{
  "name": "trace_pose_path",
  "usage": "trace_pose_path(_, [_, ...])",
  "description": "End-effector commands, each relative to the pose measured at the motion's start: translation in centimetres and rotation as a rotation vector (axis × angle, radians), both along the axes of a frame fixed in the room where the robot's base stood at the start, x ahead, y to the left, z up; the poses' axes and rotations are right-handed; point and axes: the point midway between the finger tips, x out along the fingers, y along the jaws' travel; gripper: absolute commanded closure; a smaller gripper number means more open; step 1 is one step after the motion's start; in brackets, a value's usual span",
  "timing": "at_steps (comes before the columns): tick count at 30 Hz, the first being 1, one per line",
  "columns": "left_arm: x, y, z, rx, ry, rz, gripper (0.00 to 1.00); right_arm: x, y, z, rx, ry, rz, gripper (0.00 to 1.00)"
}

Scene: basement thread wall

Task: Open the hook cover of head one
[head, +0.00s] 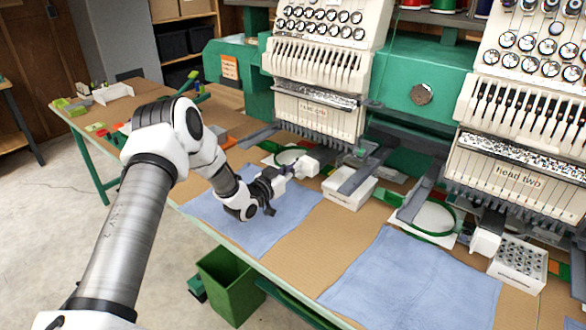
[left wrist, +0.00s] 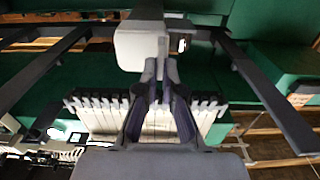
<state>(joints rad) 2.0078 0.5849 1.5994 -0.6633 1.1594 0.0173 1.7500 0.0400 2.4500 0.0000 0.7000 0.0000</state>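The machine head labelled head one (head: 316,110) stands at the back centre. Below it a small white block (head: 306,166), which looks like its hook cover, sits beside a hoop with a green rim (head: 290,156). My left gripper (head: 286,172) is right at this block, coming from the left. In the left wrist view the pale block (left wrist: 140,45) is just ahead of the fingertips (left wrist: 160,72). The fingers are close together with a narrow gap; I cannot tell whether they grip the block's edge. Whether the cover is open is not clear. My right gripper is out of view.
Head two (head: 520,180) stands at the right, with its own white block (head: 485,241) and a white tray of round pieces (head: 519,263). A white box (head: 349,190) is just right of my gripper. Blue cloths (head: 410,280) lie on the table. A green bin (head: 230,285) stands below.

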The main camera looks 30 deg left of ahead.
Motion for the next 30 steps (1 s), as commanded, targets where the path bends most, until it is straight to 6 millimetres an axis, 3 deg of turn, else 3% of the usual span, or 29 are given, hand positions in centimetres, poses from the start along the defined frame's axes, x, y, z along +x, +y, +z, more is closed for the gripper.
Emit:
trace_pose_path(14, [-0.4,-0.6,-0.2,0.0,0.003,0.063,1.0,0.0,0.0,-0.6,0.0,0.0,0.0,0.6])
trace_pose_path(30, [-1.8,-4.1,-0.5,0.005,0.003,0.48,1.0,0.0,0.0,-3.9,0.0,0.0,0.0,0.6])
